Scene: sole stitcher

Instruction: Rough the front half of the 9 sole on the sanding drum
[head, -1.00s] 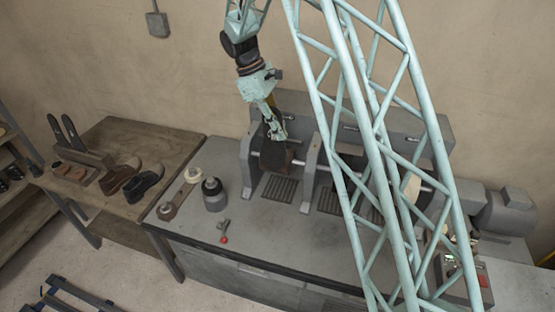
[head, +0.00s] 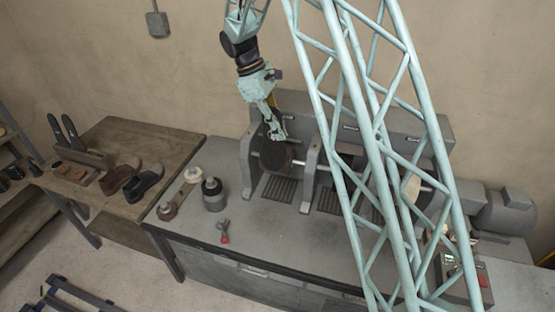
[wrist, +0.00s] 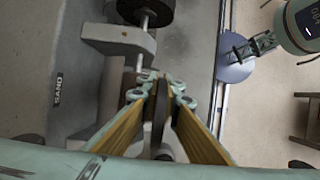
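My gripper (head: 272,128) is at the left bay of the grey bench machine, in front of its hood. It is shut on a dark sole (head: 277,160), whose rounded end hangs below the fingers in the head view. In the wrist view the fingers (wrist: 162,84) pinch the sole (wrist: 160,118), seen edge-on as a thin dark strip. The brown sanding drum (wrist: 131,88) is just left of the fingertips, near the SAND label. It is partly hidden by a finger, and I cannot tell whether the sole touches it. The sole's size mark is not readable.
The machine's bearing supports (head: 311,172) and shaft stand close to my gripper. A black wheel (wrist: 146,10) is farther along the shaft. Shoes (head: 145,184) lie on the wooden table (head: 120,140).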

